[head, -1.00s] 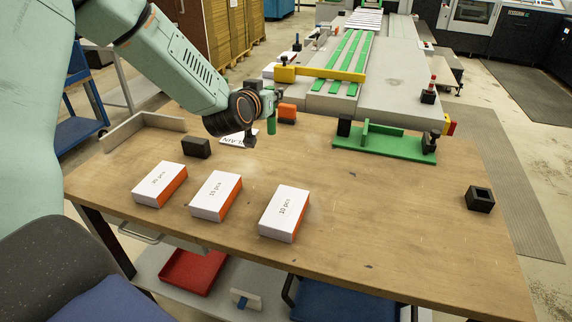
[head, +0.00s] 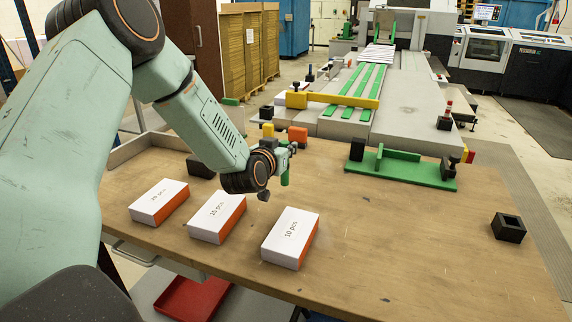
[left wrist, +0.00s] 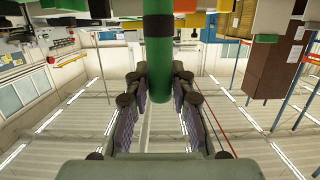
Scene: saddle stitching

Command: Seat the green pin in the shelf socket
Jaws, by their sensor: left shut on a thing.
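The pin is above the wooden table, beyond the white and orange boxes. A black block with a square opening (head: 508,227) sits alone at the table's right side. I cannot tell whether it is the shelf socket. My right gripper is not in view.
Three white-and-orange boxes, including the 10 pcs box (head: 290,237), stand along the near side of the wooden table (head: 400,245). A green fixture (head: 405,172) and the grey machine bed (head: 415,115) stand beyond. The table's middle right is clear.

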